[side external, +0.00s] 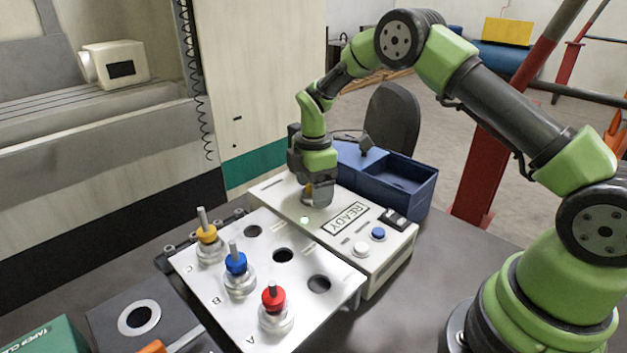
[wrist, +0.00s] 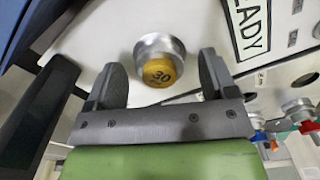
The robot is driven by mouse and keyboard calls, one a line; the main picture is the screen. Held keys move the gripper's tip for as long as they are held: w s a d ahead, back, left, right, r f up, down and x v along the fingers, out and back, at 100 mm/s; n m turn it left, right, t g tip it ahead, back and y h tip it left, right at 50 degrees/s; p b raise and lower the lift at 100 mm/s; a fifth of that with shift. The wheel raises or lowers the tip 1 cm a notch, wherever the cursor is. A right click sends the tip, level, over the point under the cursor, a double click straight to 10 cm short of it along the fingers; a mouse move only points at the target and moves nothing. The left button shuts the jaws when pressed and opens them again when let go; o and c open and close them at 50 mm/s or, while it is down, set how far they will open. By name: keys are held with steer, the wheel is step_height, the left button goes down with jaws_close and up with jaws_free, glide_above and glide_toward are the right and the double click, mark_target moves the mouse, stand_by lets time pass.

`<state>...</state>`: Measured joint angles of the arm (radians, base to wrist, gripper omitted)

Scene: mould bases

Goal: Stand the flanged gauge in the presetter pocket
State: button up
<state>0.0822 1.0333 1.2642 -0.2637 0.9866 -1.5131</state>
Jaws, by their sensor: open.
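A silver, round gauge with a yellow end marked 30 (wrist: 160,62) is at the white presetter box (side external: 381,262). In the wrist view it lies between my gripper's two fingers (wrist: 163,80), with a gap on each side. In the side external view my gripper (side external: 316,196) points down over the far part of the presetter, and a bit of yellow shows between its fingers. My gripper is open. The pocket is hidden under the gauge and gripper, so I cannot tell how deep the gauge sits.
A white plate (side external: 208,290) carries yellow (side external: 207,234), blue (side external: 236,264) and red (side external: 273,297) topped holders and several empty holes. A blue bin (side external: 422,200) stands behind the presetter. The READY panel (side external: 345,219) and buttons (side external: 378,233) are on its top.

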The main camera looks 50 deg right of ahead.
step_height(320, 180, up, 10)
stand_by(0.4)
stand_by(2.1)
